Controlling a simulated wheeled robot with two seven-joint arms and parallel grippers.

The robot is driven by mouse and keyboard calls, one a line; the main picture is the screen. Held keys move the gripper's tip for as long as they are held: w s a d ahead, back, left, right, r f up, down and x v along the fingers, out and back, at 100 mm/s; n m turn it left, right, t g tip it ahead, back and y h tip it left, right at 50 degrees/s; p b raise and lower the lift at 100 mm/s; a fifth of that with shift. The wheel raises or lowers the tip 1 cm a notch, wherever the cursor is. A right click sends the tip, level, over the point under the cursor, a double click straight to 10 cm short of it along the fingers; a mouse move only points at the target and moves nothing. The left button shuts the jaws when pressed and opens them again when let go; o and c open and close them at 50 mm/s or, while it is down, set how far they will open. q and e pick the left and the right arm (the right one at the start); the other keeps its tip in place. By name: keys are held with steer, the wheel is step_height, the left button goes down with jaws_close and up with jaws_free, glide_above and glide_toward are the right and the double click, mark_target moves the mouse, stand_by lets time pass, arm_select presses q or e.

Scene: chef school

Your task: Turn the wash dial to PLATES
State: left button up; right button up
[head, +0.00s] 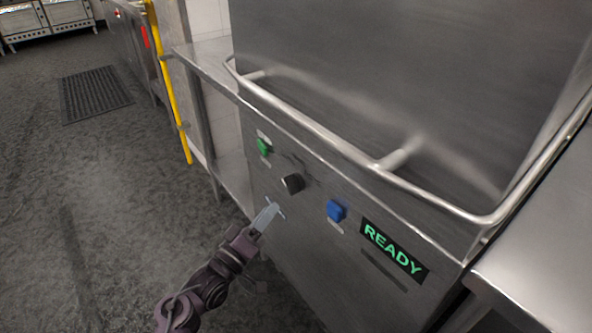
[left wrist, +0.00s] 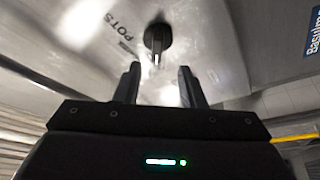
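The wash dial (head: 293,183) is a dark knob on the steel front panel of the dishwasher, between a green button and a blue button. In the left wrist view the dial (left wrist: 157,38) lies ahead of the fingertips, with a pale pointer line on it and the word POTS (left wrist: 123,20) printed to its left. I cannot read a PLATES label. My left gripper (head: 271,211) is just below the dial in the head view. Its two fingers (left wrist: 159,78) are apart and empty, and the dial shows beyond the gap, not between them. My right gripper is not in view.
A green button (head: 264,146), a blue button (head: 336,211) and a READY display (head: 394,250) are on the same panel. A bar handle (head: 330,137) sticks out above them. A yellow pole (head: 169,85) stands to the left.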

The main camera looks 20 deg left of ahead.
mark_target(287, 188)
arm_select(q)
steer(key=shift+x, duration=3.55)
steer(key=shift+r, duration=0.1)
jaws_close()
